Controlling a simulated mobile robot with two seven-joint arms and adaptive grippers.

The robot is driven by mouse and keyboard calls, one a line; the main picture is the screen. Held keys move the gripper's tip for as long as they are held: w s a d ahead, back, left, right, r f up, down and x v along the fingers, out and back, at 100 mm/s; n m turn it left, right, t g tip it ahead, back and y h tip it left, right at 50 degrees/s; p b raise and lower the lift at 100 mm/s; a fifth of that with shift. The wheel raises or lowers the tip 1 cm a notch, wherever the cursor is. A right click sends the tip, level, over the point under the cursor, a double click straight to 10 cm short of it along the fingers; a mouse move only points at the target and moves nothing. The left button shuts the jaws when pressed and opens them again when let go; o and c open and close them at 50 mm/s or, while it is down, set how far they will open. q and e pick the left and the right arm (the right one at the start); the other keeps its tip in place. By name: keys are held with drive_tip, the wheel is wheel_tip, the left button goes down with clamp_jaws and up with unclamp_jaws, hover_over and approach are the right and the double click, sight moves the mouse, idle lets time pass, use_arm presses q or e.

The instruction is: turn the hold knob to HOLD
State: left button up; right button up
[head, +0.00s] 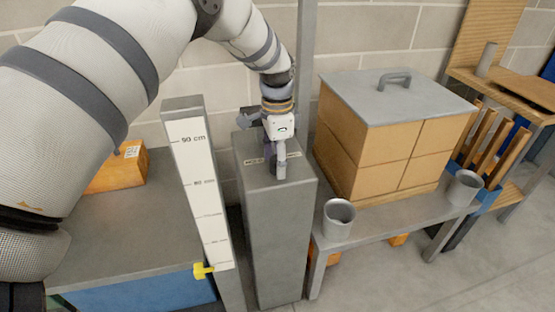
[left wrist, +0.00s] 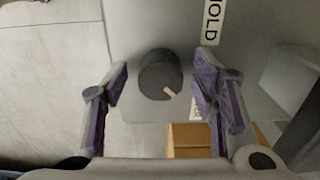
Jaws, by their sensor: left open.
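The hold knob (left wrist: 156,72) is a round dark grey knob with a pale pointer mark on its lower right side in the left wrist view. A white label (left wrist: 213,20), partly cut off and reading "OLD", lies up and right of it. A second white label (left wrist: 195,110) is mostly hidden behind a finger; the pointer mark is turned toward that side. My left gripper (head: 281,168) is over the top of the grey pedestal (head: 278,235). In the left wrist view its purple-padded fingers stand apart on either side of the knob, with gaps. The gripper hides the knob in the head view.
A post with a centimetre scale (head: 203,190) and a yellow marker (head: 203,271) stands close left of the pedestal. A bench to the right carries a lidded box stack (head: 385,150) and two grey cups (head: 339,218). An orange box (head: 118,172) sits at left.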

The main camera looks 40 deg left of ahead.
use_arm(q)
drive_tip(key=shift+c, duration=0.3)
drive_tip(key=c, duration=1.1)
drive_tip(key=shift+n, duration=0.3)
use_arm(e)
drive_tip(key=shift+w+r, duration=0.1)
use_arm(q)
drive_tip(key=n, duration=0.3)
drive_tip(key=shift+n+p, duration=0.4)
drive_tip(key=n, duration=0.4)
drive_tip(key=shift+n, duration=0.3)
drive_tip(key=n, duration=0.4)
drive_tip(key=shift+n, duration=2.5)
use_arm(e)
drive_tip(key=shift+w+r, duration=0.55)
drive_tip(key=shift+r, duration=0.05)
